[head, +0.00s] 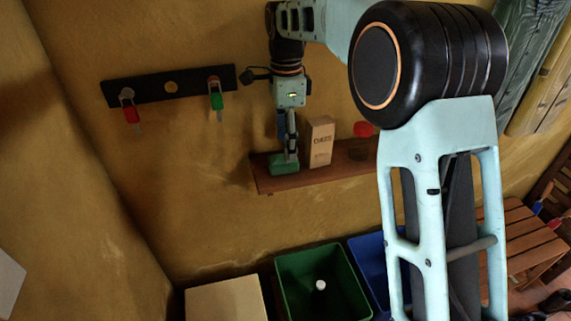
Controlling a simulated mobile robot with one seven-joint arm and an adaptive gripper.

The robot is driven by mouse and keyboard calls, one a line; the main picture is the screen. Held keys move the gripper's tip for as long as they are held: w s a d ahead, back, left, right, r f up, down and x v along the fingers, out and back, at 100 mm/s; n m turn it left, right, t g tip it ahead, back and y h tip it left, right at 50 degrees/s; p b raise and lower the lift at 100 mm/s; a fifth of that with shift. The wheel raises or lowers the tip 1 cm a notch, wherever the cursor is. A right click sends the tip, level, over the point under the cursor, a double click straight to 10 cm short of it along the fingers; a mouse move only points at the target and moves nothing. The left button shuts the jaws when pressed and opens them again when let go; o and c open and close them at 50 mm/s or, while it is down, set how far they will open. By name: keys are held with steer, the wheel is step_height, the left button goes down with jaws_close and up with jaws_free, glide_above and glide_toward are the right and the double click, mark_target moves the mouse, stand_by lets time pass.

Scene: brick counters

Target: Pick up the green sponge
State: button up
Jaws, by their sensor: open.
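The green sponge (283,167) lies on the left end of a brown wall shelf (268,185). My gripper (290,155) points down directly over the sponge, with its fingertips at or very close to it. The gripper is open. The fingers overlap the sponge's upper part in this view, so I cannot tell whether they touch it or straddle it.
A pale box (319,142) stands on the shelf just right of my gripper, with a red-lidded jar (362,140) further right. A black rack (168,87) with red-handled and green-handled items hangs left. Below are a green bin (345,275) and a blue bin (367,248).

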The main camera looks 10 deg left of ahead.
mark_target(283, 164)
step_height(283, 164, down, 6)
steer(key=shift+r, duration=0.15)
steer(key=shift+c, duration=0.4)
steer(key=c, duration=1)
